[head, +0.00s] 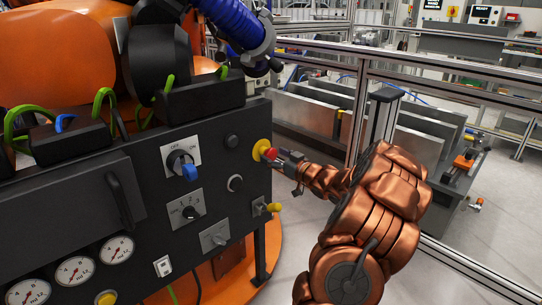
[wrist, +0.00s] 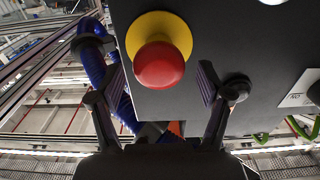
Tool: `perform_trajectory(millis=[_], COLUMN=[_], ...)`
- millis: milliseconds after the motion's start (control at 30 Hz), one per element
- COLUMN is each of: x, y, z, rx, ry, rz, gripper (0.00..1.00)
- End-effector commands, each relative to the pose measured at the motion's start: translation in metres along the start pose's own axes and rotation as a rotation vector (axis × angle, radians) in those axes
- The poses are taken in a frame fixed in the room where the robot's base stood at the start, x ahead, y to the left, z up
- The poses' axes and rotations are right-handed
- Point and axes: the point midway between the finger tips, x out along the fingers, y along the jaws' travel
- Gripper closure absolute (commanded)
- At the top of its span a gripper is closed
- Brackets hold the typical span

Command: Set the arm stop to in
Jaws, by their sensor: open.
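The arm stop is a red mushroom button (head: 267,151) on a yellow disc (head: 260,148), at the right edge of the dark control panel (head: 225,178). In the wrist view the red button (wrist: 158,66) stands out in front of its yellow disc (wrist: 170,24), between my two fingers. My gripper (head: 279,158) is close in front of the button in the head view and hides part of it. In the wrist view my gripper (wrist: 160,80) is open, with a finger on each side of the button. I cannot tell whether anything touches it.
The panel also carries a blue rotary switch (head: 189,171), a smaller selector (head: 189,212), a yellow-tipped lever (head: 272,208), several gauges and a dark knob (head: 232,141) close left of the button. A metal fence rail (head: 440,83) runs behind my arm.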

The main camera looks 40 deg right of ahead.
Motion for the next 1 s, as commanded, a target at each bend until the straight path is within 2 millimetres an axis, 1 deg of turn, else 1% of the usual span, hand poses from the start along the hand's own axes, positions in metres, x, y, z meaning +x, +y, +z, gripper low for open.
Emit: perform_trajectory(millis=[100,200,600,1000], x=[0.011,0.015,0.019,0.019], y=[-0.001,0.0,0.001,0.001], z=[0.0,0.0,-0.001,-0.001], rx=[-0.002,-0.003,-0.002,-0.002], ry=[0.0,0.0,0.0,0.0], rz=[-0.002,0.001,0.002,0.002], gripper=[0.22,0.22,0.23,0.65])
